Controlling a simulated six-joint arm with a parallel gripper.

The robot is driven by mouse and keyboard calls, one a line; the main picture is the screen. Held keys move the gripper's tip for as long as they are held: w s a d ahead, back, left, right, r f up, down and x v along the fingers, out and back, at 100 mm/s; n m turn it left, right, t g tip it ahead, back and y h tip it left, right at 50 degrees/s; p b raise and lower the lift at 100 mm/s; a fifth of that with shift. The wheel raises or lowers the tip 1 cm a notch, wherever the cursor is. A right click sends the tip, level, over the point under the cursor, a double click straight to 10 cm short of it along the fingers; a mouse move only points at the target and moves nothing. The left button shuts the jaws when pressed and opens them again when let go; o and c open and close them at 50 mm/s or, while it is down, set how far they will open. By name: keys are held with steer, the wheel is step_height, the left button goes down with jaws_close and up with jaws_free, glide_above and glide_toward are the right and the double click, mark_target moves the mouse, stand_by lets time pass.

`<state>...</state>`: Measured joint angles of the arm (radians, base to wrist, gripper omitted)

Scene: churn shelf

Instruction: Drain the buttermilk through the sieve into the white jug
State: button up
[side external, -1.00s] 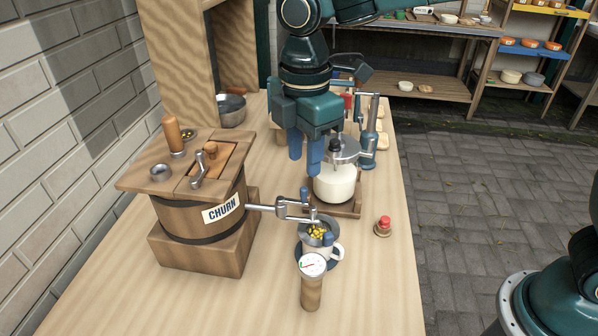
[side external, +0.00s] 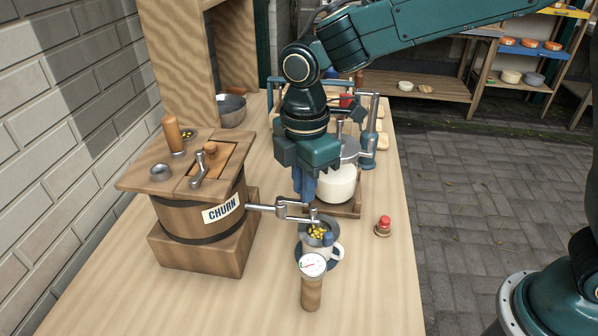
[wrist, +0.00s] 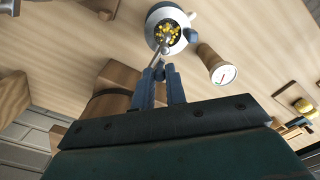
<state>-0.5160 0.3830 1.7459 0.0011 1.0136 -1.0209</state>
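My gripper (side external: 303,190) points down over the churn's metal spout (side external: 282,208). Its blue fingers show a gap between them in the wrist view (wrist: 163,76), with the metal tap near the tips. I cannot tell if they touch it. The wooden churn (side external: 192,218), labelled CHURN, stands on a block at left. The spout reaches over the sieve (side external: 313,228), which holds yellow bits and sits on the white jug (side external: 310,252). In the wrist view the sieve (wrist: 167,31) and jug (wrist: 190,13) lie just beyond the fingertips. The liquid inside the churn is hidden.
A wooden-handled dial gauge (side external: 312,275) stands close in front of the jug. A glass jar with white contents (side external: 336,184) stands behind the gripper. A red-topped item (side external: 384,226) sits at right. The front of the table (side external: 240,310) is clear.

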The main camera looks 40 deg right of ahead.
jaws_close()
steer(key=shift+s+a+m, duration=0.1)
steer(key=shift+a+m, duration=0.05)
steer(key=shift+m, duration=0.25)
steer(key=shift+w+a+m, duration=0.1)
steer(key=shift+a+m, duration=0.8)
steer(key=shift+m, duration=1.95)
steer(key=shift+w+a+m, duration=0.1)
steer(key=shift+a+m, duration=0.85)
steer(key=shift+m, duration=1.85)
steer(key=shift+a+m, duration=0.9)
steer(key=shift+m, duration=1.95)
steer(key=o, duration=0.5)
jaws_free()
